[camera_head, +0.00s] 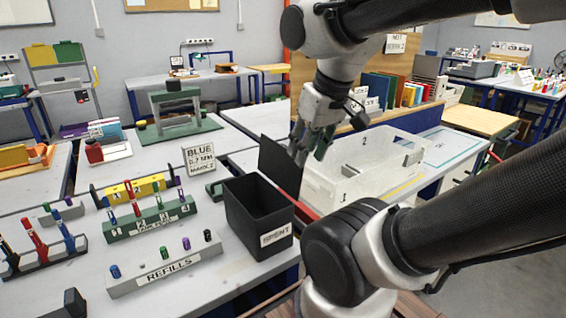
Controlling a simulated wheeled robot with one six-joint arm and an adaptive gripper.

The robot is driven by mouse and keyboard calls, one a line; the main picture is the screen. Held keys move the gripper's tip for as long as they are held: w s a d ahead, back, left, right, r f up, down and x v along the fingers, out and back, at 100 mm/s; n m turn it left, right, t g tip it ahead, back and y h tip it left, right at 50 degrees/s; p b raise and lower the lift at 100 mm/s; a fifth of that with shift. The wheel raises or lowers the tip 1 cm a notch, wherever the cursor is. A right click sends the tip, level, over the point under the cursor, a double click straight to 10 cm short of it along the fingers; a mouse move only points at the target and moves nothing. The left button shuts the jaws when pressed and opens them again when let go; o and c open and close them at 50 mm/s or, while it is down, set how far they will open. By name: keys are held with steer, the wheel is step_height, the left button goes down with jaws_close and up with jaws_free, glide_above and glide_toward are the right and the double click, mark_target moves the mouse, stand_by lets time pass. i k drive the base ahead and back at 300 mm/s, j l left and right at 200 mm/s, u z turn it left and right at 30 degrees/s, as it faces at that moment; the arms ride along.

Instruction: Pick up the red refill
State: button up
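The long grey refill block (165,272), labelled REFILLS, lies at the front left of the table. It holds short upright refills: blue (115,271), green (165,252), purple (186,243) and black (207,235). I cannot make out a red refill in this block. My gripper (311,146) is raised at the centre, beyond and right of the block, close to a dark upright panel (279,168). Its fingers look apart, and I see nothing held between them. The panel and the finger angle partly hide the tips.
A black bin (258,212) labelled SPENT stands right of the refill block. Behind the block are a green pen rack (150,221) and a yellow rack (135,189). A dark rack (45,257) with red and blue pens is left. A white crate (362,165) stands right.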

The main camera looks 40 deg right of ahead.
mark_target(129, 187)
steer(key=l+u, duration=0.15)
steer(key=l, duration=0.3)
steer(key=k+l+u, duration=0.15)
steer(key=l, duration=0.3)
steer(key=k+l+u, duration=0.15)
steer(key=l, duration=0.25)
steer(key=k+l+u, duration=0.15)
steer(key=l, duration=0.3)
steer(key=l+u, duration=0.15)
steer(key=l, duration=0.25)
steer(key=k+l+u, duration=0.1)
steer(key=k+l, duration=0.2)
steer(key=k+l+u, duration=0.15)
steer(key=k+l, duration=0.15)
steer(key=k, duration=0.4)
steer(key=i+j, duration=1.5)
steer(key=i+j+z, duration=0.25)
steer(key=j, duration=0.15)
steer(key=i+j+z, duration=0.1)
steer(key=j+z, duration=0.15)
steer(key=j, duration=0.2)
steer(key=i+j+z, duration=0.1)
steer(key=j+z, duration=0.15)
steer(key=j, duration=0.2)
steer(key=j+z, duration=0.25)
steer(key=j, duration=0.25)
steer(key=i, duration=0.05)
